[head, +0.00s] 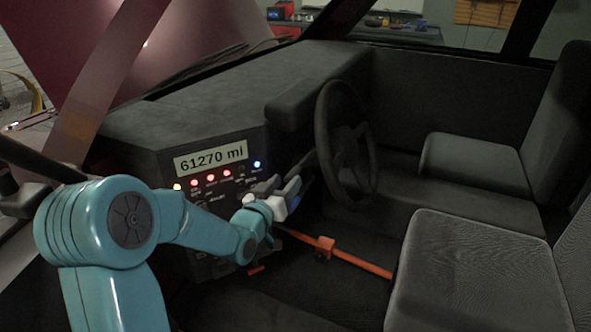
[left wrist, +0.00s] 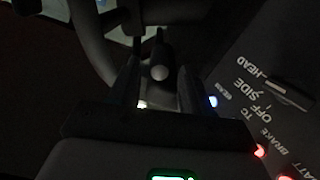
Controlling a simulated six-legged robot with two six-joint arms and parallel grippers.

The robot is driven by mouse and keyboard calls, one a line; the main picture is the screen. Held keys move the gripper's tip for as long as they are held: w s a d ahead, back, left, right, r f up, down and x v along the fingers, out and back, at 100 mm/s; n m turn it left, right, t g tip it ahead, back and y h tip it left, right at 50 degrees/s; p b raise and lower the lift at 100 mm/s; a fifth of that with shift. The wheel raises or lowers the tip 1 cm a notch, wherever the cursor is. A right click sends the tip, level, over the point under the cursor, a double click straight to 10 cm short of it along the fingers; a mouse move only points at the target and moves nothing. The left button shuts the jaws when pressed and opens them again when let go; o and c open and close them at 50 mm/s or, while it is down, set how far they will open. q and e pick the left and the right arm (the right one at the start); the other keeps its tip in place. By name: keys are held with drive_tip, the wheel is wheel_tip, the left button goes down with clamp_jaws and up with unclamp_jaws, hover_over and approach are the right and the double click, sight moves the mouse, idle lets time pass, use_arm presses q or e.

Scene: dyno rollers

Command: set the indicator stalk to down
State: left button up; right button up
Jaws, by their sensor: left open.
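My left gripper (head: 283,184) is open in front of the dashboard, just left of the steering wheel (head: 345,145). In the left wrist view its two dark fingers (left wrist: 158,88) stand apart. A dark stalk with a rounded grey tip (left wrist: 159,72), which looks like the indicator stalk, shows in the gap between them. I see no clear contact with either finger. In the head view the stalk is hard to make out against the dark column behind the gripper. My right gripper is in neither view.
The dashboard display (head: 211,158) reads 61270 mi, above a row of lit lamps. A light switch (left wrist: 289,94) lies right of the fingers in the wrist view. An orange bar (head: 345,258) crosses below the wheel. Grey seats (head: 470,270) stand at right.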

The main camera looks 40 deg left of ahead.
sight(295, 172)
use_arm(q)
drive_tip(key=x, duration=0.6)
drive_tip(key=shift+w, duration=0.2)
